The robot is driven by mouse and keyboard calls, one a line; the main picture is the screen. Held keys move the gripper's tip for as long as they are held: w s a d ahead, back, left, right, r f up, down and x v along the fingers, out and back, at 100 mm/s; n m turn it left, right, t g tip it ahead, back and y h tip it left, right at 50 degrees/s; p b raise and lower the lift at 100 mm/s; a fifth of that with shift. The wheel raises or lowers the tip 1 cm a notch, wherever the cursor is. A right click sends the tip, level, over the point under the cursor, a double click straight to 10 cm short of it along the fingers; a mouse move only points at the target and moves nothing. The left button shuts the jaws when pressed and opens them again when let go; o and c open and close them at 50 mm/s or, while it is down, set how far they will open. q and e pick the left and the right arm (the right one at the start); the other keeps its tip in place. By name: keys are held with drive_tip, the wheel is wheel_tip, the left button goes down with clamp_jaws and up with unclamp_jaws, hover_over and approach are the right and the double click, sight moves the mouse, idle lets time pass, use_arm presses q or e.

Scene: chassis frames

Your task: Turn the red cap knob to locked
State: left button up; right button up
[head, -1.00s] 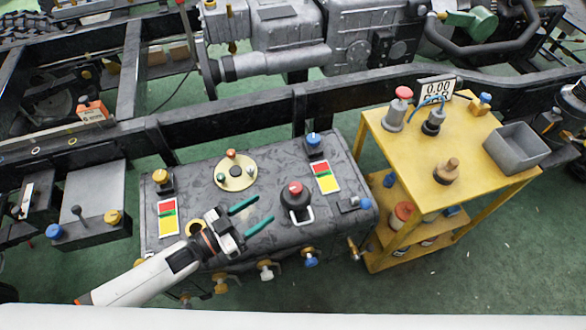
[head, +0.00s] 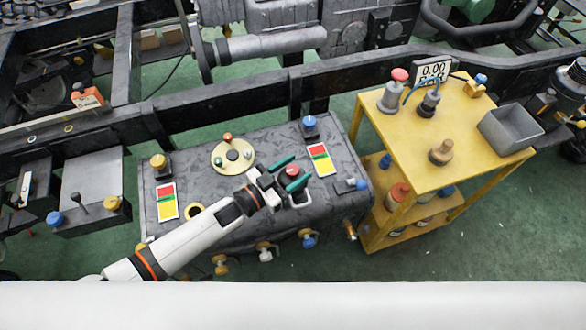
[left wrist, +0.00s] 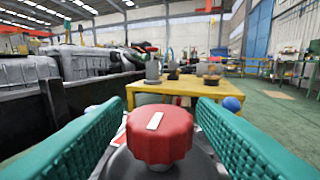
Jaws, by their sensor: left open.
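The red cap knob (head: 291,171) sits on a dark round base on top of the grey tank. In the left wrist view the red knob (left wrist: 160,136) has a ribbed rim and a white bar mark on its top, slightly tilted from the line of sight. My left gripper (head: 288,175) is open, with its green fingers on either side of the knob. In the left wrist view the fingers (left wrist: 160,132) stand apart from the knob, with a gap on both sides. My right gripper is not in view.
A red, yellow and green label (head: 321,159) lies beside the knob. A blue knob (head: 309,123) and a yellow knob (head: 158,162) stand on the tank (head: 215,200). A yellow cart (head: 405,165) with a grey bin (head: 510,130) stands to the right. A dark frame rail runs behind.

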use_arm(q)
drive_tip(key=c, duration=1)
drive_tip(key=shift+m+g+h+b, duration=0.4)
drive_tip(key=shift+m+g+h, duration=0.35)
drive_tip(key=shift+g, duration=0.25)
drive_tip(key=o, duration=1)
drive_tip(key=v, duration=1.2)
drive_tip(key=shift+b, duration=0.3)
